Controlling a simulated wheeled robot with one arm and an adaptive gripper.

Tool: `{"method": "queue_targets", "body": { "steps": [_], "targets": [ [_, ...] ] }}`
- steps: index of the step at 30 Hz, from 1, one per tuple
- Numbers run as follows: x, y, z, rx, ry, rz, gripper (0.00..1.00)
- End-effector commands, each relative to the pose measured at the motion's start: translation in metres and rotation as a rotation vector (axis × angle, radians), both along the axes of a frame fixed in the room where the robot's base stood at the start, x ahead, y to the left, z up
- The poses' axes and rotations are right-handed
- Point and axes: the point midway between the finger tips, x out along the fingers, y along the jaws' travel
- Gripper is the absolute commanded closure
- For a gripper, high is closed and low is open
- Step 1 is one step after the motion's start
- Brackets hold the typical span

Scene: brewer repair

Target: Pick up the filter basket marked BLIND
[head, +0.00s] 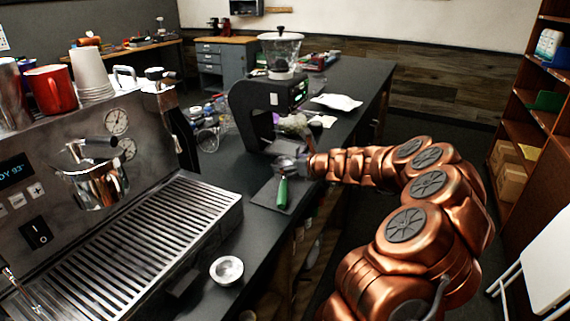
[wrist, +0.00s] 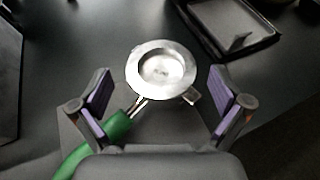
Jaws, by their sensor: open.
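In the wrist view a round silver metal piece (wrist: 161,70) with a wide rim and a shallow recess lies ahead of my gripper. A faint mark shows in its recess, but I cannot read it. A portafilter with a green handle (wrist: 98,143) runs from this piece toward the lower left; the handle also shows in the head view (head: 282,192). My gripper (wrist: 159,100) is open and empty, its purple pads on either side of and a little short of the round piece. In the head view my gripper (head: 300,165) is near the grinder, partly hidden.
A small round metal cup or basket (head: 227,269) stands on the counter near its front edge. The espresso machine (head: 150,220) is at left. The black grinder (head: 252,110) stands just beyond my gripper. A dark tray (wrist: 230,30) lies at upper right in the wrist view.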

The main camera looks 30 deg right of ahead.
Motion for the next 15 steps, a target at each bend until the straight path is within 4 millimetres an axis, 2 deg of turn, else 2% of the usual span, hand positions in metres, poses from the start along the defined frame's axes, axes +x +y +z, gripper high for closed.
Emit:
{"method": "queue_targets", "body": {
  "steps": [8,15],
  "targets": [
    [0.0013,-0.0001,-0.0002,-0.001,-0.001,-0.001,0.0],
    [0.0012,-0.0003,-0.0001,-0.001,-0.001,-0.001,0.25]
  ]
}}
